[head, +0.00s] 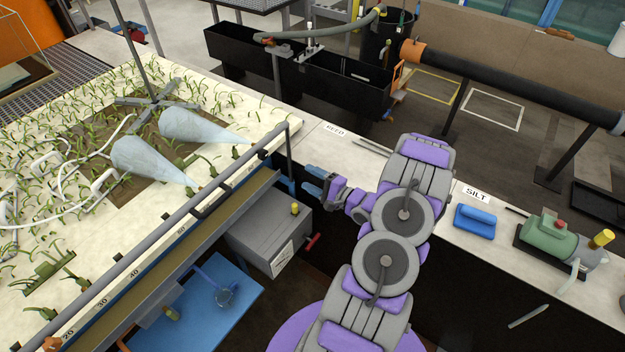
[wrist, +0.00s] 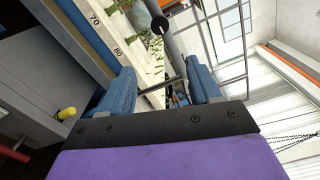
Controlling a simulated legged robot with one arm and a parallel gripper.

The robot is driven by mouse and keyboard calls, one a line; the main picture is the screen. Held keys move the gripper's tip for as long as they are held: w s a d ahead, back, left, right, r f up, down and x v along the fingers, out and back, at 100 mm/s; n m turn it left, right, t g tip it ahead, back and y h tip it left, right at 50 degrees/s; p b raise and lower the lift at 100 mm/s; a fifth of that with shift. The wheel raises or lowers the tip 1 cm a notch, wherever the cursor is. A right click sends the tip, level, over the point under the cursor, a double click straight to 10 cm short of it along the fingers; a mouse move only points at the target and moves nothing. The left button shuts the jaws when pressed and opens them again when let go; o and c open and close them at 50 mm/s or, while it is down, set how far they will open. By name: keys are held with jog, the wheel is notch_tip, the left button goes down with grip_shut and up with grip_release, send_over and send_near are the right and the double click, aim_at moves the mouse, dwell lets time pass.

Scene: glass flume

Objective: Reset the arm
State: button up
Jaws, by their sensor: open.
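My purple and grey arm rises from the bottom of the head view and folds toward the left. My gripper (head: 314,182) has blue fingers and points left, toward the flume's near corner. In the wrist view my gripper (wrist: 165,88) is open, its two blue fingers apart with nothing between them. Past the fingers the wrist view shows the flume's numbered rail (wrist: 100,35), some green plants and a grey post.
The planted flume bed (head: 60,220) fills the left, edged by a grey rail (head: 170,240). A grey box (head: 265,235) stands below my gripper. A blue block (head: 475,220) and a green pump (head: 550,240) sit on the right counter. A black trough (head: 300,75) is behind.

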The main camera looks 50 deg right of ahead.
dwell(0.6)
jog(key=w+f+n+g+h+b, duration=0.2)
jog(key=w+n+g+h+b, duration=0.1)
jog(key=w+n+g+b, duration=0.4)
jog(key=s+a+r+n+g+h+b, duration=0.1)
jog(key=a+r+n+g+h+b, duration=0.1)
jog(key=a+r+n+g+b, duration=0.4)
jog(key=s+a+f+n+g+y+b, duration=0.1)
jog(key=s+a+n+g+y+b, duration=0.2)
jog(key=s+a, duration=2.6)
jog(key=a+n+g+b, duration=0.3)
jog(key=n+b, duration=0.1)
jog(key=shift+s+a+f+g+y, duration=0.35)
jog(key=shift+g+y, duration=0.05)
